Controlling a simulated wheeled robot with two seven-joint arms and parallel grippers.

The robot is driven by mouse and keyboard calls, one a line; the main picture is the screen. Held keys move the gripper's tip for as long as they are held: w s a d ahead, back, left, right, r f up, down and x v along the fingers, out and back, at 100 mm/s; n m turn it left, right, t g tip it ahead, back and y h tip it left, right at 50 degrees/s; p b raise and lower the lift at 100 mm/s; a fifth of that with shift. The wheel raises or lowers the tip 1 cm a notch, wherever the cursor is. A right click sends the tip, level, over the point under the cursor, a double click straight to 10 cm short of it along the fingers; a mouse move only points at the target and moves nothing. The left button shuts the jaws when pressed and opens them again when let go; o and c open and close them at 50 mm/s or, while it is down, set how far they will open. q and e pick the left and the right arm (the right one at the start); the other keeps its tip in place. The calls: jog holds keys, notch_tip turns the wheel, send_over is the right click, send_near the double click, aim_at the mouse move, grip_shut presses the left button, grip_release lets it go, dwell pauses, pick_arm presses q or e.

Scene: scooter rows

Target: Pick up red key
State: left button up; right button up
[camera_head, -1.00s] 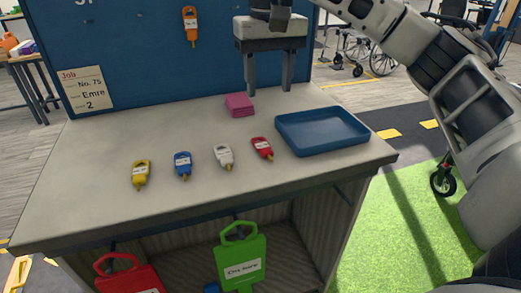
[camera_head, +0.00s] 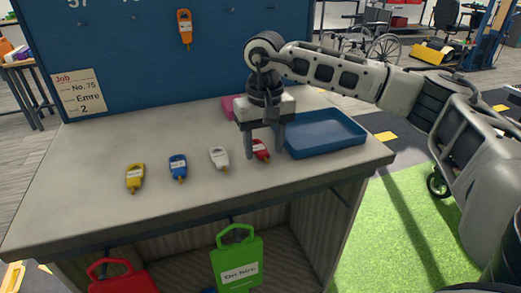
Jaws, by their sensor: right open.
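The red key (camera_head: 261,150) lies on the grey workbench (camera_head: 110,215), at the right end of a row of keys. My right gripper (camera_head: 264,153) points down over the red key with its two fingers apart. One finger shows on each side of the key in the picture. I cannot tell how far the fingertips are above the bench. The gripper looks empty. My left gripper is not in view.
A white key (camera_head: 219,158), a blue key (camera_head: 178,168) and a yellow key (camera_head: 135,178) lie to the left. A blue tray (camera_head: 330,147) is close on the right. A pink block (camera_head: 227,106) is partly hidden behind the gripper. The bench's left side is clear.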

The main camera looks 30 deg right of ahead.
jog(key=shift+f, duration=0.55)
jog(key=c, duration=1.1)
jog(key=shift+o, duration=0.2)
jog(key=shift+r, duration=0.1)
jog(key=shift+r, duration=0.45)
notch_tip(320, 180, up, 2)
jog(key=shift+r+b, duration=0.2)
jog(key=shift+b, duration=0.1)
jog(key=s+a+r, duration=0.9)
jog(key=s+a, duration=0.1)
jog(key=shift+r, duration=0.3)
